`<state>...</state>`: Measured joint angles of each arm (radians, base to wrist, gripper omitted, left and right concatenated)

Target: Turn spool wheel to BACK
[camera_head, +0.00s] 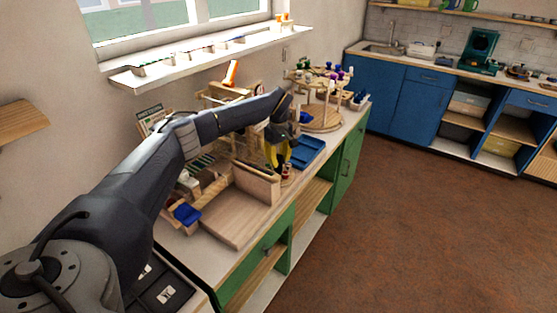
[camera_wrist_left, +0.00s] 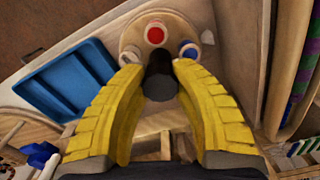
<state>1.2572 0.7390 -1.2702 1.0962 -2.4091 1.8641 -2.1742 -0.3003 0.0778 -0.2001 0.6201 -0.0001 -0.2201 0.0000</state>
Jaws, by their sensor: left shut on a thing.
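The spool wheel is a small round wooden disc (camera_wrist_left: 130,46) in the left wrist view, with a red-topped spool (camera_wrist_left: 155,34) and a blue-topped spool (camera_wrist_left: 189,50) on it. A dark upright knob (camera_wrist_left: 160,78) stands toward its near side. My left gripper (camera_wrist_left: 158,70) has its yellow fingers shut on this knob, one on each side. In the head view my left gripper (camera_head: 279,163) points down at the counter, and a red bit of the wheel (camera_head: 287,174) shows just below it. The fingers and knob hide part of the disc. My right gripper is out of view.
A blue tray (camera_wrist_left: 66,80) lies beside the wheel; it also shows in the head view (camera_head: 307,152). A wooden board (camera_head: 236,217) lies on the counter's near side. A larger round wooden stand with several spools (camera_head: 322,121) stands farther back.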

